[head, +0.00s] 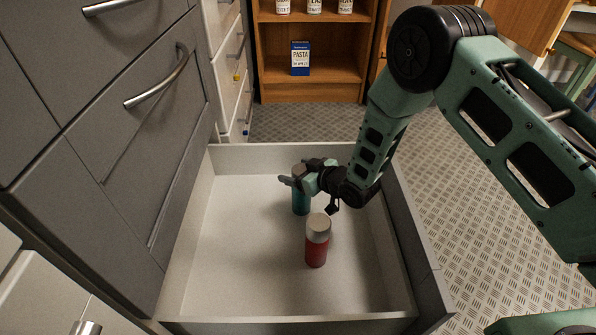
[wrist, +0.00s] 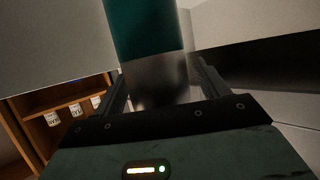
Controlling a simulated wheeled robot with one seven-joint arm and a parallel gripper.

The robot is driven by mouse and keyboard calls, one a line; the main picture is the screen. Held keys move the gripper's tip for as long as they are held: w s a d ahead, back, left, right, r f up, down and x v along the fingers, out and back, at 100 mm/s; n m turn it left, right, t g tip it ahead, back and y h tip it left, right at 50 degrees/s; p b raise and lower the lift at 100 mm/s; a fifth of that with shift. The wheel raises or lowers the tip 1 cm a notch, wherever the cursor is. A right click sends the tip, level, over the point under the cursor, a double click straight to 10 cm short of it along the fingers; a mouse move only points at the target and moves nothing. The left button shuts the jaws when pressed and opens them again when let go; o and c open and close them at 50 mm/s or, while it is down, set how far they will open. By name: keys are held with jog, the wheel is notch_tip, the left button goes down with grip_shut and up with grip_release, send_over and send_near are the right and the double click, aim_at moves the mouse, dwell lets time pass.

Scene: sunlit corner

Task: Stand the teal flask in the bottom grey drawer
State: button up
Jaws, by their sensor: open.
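The teal flask (head: 300,203) stands upright inside the open bottom grey drawer (head: 206,215), towards its far side. Its grey cap end shows close up in the wrist view, below the teal body (wrist: 145,28). My gripper (head: 290,180) is down in the drawer at the flask's top. In the wrist view my gripper (wrist: 160,85) is open, with one finger on each side of the cap. Whether a finger touches the cap cannot be told. The flask's base seems to be on the drawer floor.
A red flask with a pale cap (head: 317,244) stands in the drawer, nearer than the teal one. The drawer floor is bare to the left. The grey cabinet front (head: 120,130) rises at the left. A wooden shelf (head: 315,92) holds a blue pasta box (head: 300,58).

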jog(key=p+v, duration=0.4)
jog(key=v, duration=0.8)
jog(key=s+a+r+g+h, duration=0.1)
jog(key=s+r+g+h, duration=0.15)
jog(key=r, duration=0.45)
jog(key=s+a+r+g+h, duration=0.1)
jog(key=s+r+g+h, duration=0.1)
jog(key=s+r, duration=0.3)
jog(key=s+d+r+g+h, duration=0.1)
jog(key=s+d+r, duration=0.1)
jog(key=s+r, duration=0.2)
jog(key=s+d+r+m+g+h, duration=0.1)
jog(key=s+r, duration=0.3)
jog(key=s, duration=0.6)
jog(key=s+d+r+g+h, duration=0.2)
jog(key=s+d+r+g, duration=0.1)
jog(key=s, duration=0.5)
jog(key=shift+d+r, duration=0.6)
jog(key=shift+r, duration=0.05)
jog(key=shift+r+h+p, duration=0.1)
jog(key=shift+h+p, duration=0.15)
jog(key=shift+p, duration=0.05)
notch_tip(320, 180, up, 39)
jog(key=p, duration=3.8)
jog(key=shift+p, duration=0.35)
